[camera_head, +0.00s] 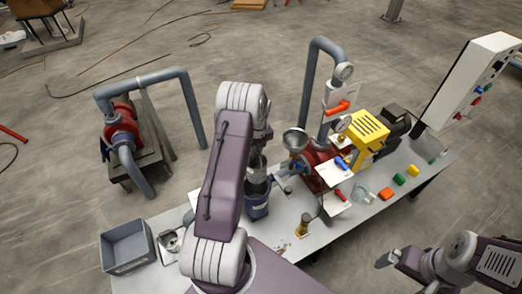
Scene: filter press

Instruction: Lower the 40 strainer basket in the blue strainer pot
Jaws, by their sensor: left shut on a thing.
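My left arm reaches over the table, and my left gripper (258,158) is shut on the strainer basket (257,174), a dark grey cylinder. The basket is upright, over or partly inside the mouth of the blue strainer pot (257,207). How deep it sits cannot be told. My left arm hides part of the pot's left side, and any marking on the basket is too small to read. My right gripper (384,260) is at the lower right, off the table and away from the pot; its jaws are too small to judge.
A grey bin (128,247) stands at the table's left end. A metal funnel (296,139), a red pump (318,168) and a yellow unit (365,137) stand right of the pot. Coloured blocks (387,194) and a small brass-coloured object (304,224) lie nearby.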

